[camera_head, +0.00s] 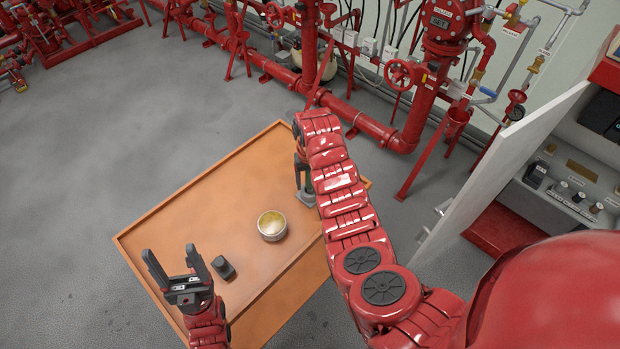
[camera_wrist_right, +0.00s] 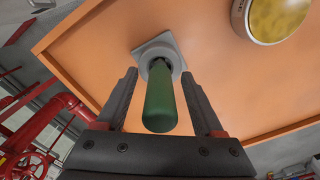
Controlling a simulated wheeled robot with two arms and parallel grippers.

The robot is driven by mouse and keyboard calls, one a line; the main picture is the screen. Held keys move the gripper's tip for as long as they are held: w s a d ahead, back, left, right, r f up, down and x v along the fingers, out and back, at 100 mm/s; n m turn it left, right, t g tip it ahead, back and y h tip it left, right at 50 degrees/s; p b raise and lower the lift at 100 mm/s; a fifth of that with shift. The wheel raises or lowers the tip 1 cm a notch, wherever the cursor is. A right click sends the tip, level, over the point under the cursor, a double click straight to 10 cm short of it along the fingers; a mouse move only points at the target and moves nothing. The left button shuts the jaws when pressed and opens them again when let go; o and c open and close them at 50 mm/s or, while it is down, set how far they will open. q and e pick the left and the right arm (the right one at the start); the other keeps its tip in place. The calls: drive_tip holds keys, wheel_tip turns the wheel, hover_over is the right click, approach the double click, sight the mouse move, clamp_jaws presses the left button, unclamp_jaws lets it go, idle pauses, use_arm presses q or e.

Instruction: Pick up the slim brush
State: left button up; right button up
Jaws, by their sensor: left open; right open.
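A slim green handle (camera_wrist_right: 160,100), which looks like the slim brush, stands in a grey square holder (camera_wrist_right: 172,48) on the orange table (camera_head: 190,215). The holder also shows in the head view (camera_head: 307,197), but my right arm hides most of the brush there. My right gripper (camera_wrist_right: 159,75) is open, with one finger on each side of the green handle and visible gaps between them. My left gripper (camera_head: 172,252) is open and empty over the table's front left part.
A round bowl with a yellowish inside (camera_head: 272,224) stands on the table between my grippers. A small dark object (camera_head: 223,267) sits beside my left gripper. Red pipes (camera_head: 370,125) run behind the table, and an open cabinet door (camera_head: 500,165) stands at right.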

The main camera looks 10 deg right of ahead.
clamp_jaws()
idle(0.3)
idle(0.4)
